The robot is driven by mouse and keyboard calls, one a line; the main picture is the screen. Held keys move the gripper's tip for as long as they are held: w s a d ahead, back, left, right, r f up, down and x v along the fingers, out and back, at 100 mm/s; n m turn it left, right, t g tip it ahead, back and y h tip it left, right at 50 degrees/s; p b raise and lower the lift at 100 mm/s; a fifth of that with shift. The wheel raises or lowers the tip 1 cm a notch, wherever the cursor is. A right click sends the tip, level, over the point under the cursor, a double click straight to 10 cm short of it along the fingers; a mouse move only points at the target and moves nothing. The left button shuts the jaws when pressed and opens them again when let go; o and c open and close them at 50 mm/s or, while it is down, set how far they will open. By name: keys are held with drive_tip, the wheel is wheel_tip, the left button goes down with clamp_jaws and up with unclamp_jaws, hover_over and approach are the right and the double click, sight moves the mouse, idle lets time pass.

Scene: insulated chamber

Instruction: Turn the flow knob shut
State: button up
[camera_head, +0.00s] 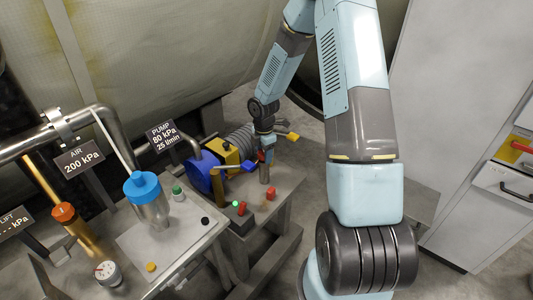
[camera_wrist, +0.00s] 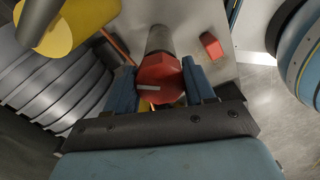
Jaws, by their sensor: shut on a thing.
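A red faceted knob (camera_wrist: 160,72) with a short white mark sits on top of a grey post (camera_wrist: 160,38) in the wrist view. My gripper (camera_wrist: 162,84) is shut on this knob, with one blue finger on each side of it. In the head view my gripper (camera_head: 267,148) is at the top of the same post (camera_head: 265,174), beside the pump. Only a little of the red knob (camera_head: 261,156) shows there, the rest hidden by the fingers. The white mark lies roughly across the wrist picture.
A red block (camera_head: 270,193) is on the bench. A blue-capped vessel (camera_head: 146,199) stands farther left. Grey cabinets (camera_head: 470,130) are at right.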

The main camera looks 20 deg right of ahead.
drive_tip(key=shift+w+r, duration=0.15)
drive_tip(key=shift+w, duration=0.15)
drive_tip(key=o, duration=1)
drive_tip(key=shift+s, duration=0.15)
wheel_tip(320, 180, up, 14)
drive_tip(key=shift+f, duration=0.25)
